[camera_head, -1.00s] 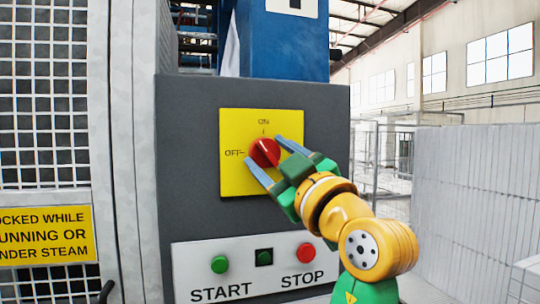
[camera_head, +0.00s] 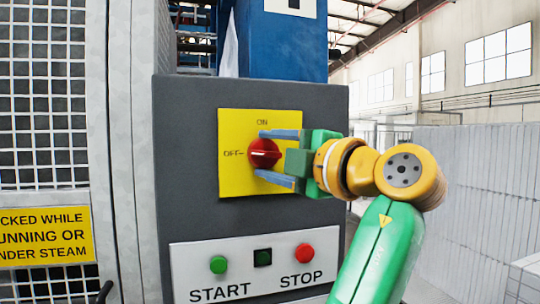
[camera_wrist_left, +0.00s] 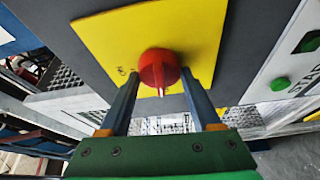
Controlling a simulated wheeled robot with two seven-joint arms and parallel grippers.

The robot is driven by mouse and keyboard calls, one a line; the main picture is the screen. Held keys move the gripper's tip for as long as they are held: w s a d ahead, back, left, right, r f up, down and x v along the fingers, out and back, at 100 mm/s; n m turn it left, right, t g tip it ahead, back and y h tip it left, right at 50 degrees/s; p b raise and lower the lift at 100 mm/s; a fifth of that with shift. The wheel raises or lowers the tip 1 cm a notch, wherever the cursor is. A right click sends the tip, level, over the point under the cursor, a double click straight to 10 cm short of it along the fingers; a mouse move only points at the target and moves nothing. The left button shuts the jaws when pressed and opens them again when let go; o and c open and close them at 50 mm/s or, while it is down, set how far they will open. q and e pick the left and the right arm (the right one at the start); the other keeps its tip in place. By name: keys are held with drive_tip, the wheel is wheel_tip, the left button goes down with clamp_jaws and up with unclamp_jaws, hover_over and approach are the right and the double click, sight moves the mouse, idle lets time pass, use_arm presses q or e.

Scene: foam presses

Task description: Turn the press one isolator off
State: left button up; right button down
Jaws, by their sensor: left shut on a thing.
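The press one isolator is a red rotary knob (camera_head: 262,153) on a yellow plate (camera_head: 232,180) marked ON above and OFF to the left. A pale line on the knob lies roughly level, in line with the OFF mark. My left gripper (camera_head: 279,157) comes from the right and is shut on the knob, one finger above it and one below. In the left wrist view the red knob (camera_wrist_left: 158,67) sits between the tips of the left gripper (camera_wrist_left: 160,88), against the yellow plate (camera_wrist_left: 205,40). My right gripper is not in view.
Below the plate, a white panel (camera_head: 262,266) carries a green START button (camera_head: 218,265), a dark square (camera_head: 263,258) and a red STOP button (camera_head: 304,253). A mesh guard (camera_head: 45,100) with a yellow sign (camera_head: 45,235) stands at the left. Grey fencing (camera_head: 480,190) is at the right.

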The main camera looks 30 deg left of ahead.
use_arm(q)
drive_tip(key=shift+n, duration=0.7)
drive_tip(key=o, duration=1.4)
drive_tip(key=v, duration=0.7)
drive_tip(key=shift+r, duration=0.1)
drive_tip(key=shift+a, duration=0.1)
